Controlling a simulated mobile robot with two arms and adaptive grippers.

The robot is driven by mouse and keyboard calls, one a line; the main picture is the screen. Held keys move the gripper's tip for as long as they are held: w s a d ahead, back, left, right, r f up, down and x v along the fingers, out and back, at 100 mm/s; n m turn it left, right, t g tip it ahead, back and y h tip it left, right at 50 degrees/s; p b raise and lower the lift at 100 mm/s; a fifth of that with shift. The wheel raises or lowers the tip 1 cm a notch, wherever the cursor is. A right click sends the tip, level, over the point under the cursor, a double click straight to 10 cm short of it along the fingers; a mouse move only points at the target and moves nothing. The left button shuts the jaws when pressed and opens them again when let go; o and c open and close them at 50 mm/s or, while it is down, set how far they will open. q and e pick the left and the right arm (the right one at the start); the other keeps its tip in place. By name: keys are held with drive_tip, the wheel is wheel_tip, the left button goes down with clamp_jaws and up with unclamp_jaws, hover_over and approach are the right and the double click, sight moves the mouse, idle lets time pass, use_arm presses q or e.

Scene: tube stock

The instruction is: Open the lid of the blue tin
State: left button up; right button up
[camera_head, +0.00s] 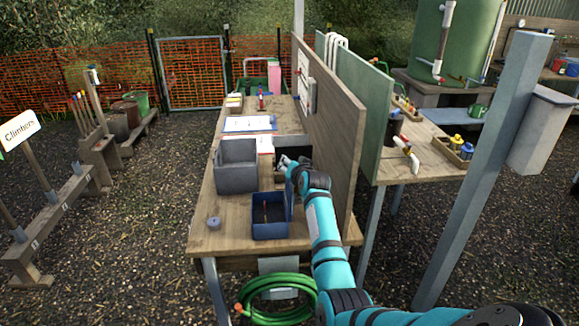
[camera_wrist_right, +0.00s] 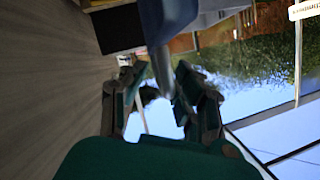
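The blue tin (camera_head: 270,230) sits near the front of the wooden bench. Its top is open and a thin orange-red item shows inside. Its lid (camera_head: 289,204) stands up along the right side. My right gripper (camera_head: 284,161) is beyond the tin, near the grey box, apart from the tin. In the right wrist view its two fingers (camera_wrist_right: 157,88) are spread, with a gap between them. A blurred blue-grey shape (camera_wrist_right: 163,68) shows at that gap; I cannot tell what it is or whether it touches. My left gripper is not in view.
A grey box (camera_head: 237,180) stands behind the tin. A small grey knobbed piece (camera_head: 214,223) lies at the bench's front left. A wooden partition (camera_head: 335,130) rises along the right, close to my right arm. A green hose (camera_head: 277,300) hangs below the bench front.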

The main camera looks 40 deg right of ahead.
drive_tip(key=shift+a, duration=0.1)
drive_tip(key=v, duration=1.2)
idle(0.4)
